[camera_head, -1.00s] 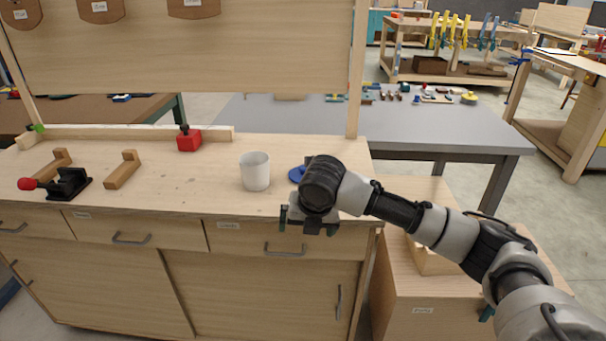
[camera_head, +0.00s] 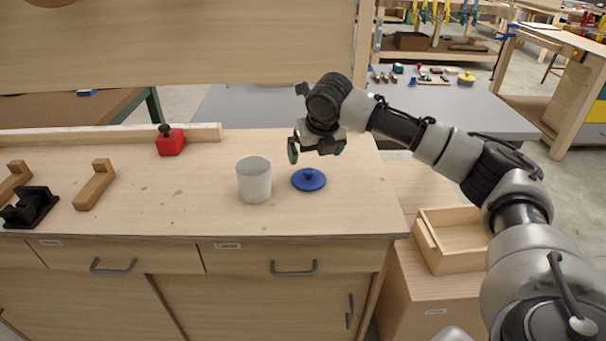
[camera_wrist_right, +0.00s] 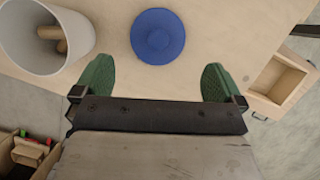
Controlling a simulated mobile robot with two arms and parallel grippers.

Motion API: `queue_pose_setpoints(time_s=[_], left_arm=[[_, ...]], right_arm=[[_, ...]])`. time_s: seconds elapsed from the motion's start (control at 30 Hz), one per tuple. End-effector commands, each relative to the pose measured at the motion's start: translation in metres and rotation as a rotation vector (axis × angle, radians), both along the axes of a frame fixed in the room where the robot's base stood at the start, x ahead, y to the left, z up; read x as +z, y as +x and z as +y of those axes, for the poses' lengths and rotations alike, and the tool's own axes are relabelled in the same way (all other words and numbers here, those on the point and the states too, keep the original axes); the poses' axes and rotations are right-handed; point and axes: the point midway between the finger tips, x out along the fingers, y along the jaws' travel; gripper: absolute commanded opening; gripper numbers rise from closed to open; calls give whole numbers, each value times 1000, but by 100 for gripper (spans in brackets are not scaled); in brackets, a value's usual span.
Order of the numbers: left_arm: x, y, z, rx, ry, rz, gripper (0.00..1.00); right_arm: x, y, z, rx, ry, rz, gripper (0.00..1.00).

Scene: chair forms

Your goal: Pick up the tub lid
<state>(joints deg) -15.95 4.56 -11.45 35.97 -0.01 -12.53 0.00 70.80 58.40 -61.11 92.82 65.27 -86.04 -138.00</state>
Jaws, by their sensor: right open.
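The tub lid (camera_head: 308,180) is a round blue disc with a small knob, lying flat on the wooden workbench just right of a white tub (camera_head: 254,181). In the right wrist view the lid (camera_wrist_right: 158,37) shows whole, beyond the fingertips and roughly centred between them. My right gripper (camera_head: 317,148) is open and empty, above the bench by the lid and not touching it. Its green finger pads (camera_wrist_right: 157,82) stand wide apart. The tub (camera_wrist_right: 48,38) is open at the top, with wooden pieces inside. My left gripper is not in view.
The workbench (camera_head: 200,215) has a red block (camera_head: 170,140) at the back and a black clamp (camera_head: 28,207) and wooden pieces at the left. A raised panel stands behind. An open wooden box (camera_head: 460,238) stands at the lower right.

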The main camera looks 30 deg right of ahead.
Motion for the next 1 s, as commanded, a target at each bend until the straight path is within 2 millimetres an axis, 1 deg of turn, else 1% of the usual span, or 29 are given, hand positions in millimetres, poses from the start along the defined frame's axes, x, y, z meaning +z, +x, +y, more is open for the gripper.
queue_pose_setpoints(time_s=[0.03, 0.1, 0.2, 0.27, 0.37, 0.43, 0.6, 0.67, 0.77, 0.93, 0.97, 1.0], left_arm=[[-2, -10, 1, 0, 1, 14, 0], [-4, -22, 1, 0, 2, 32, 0], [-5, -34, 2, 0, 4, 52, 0], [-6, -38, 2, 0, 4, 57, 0], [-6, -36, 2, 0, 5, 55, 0], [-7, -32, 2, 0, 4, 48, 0], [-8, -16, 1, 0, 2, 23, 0], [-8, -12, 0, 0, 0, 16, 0], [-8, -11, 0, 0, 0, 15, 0], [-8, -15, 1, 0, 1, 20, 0], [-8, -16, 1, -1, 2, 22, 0], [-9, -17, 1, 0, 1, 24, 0]], right_arm=[[-10, 3, -1, -1, 0, 2, 100], [-20, 7, -1, -1, 0, 1, 100], [-30, 12, -2, -1, 1, 1, 100], [-33, 13, -2, 0, 1, 0, 100], [-40, 16, -2, 0, -1, 1, 100], [-50, 19, -3, 0, -1, 1, 100], [-73, 29, -4, -1, 0, 0, 100], [-78, 31, -4, -1, -1, 0, 100], [-82, 33, -5, -1, 0, -1, 100], [-82, 33, -5, 0, 0, -1, 100], [-82, 33, -5, 0, 0, -1, 98], [-82, 33, -5, 0, 0, -1, 92]])
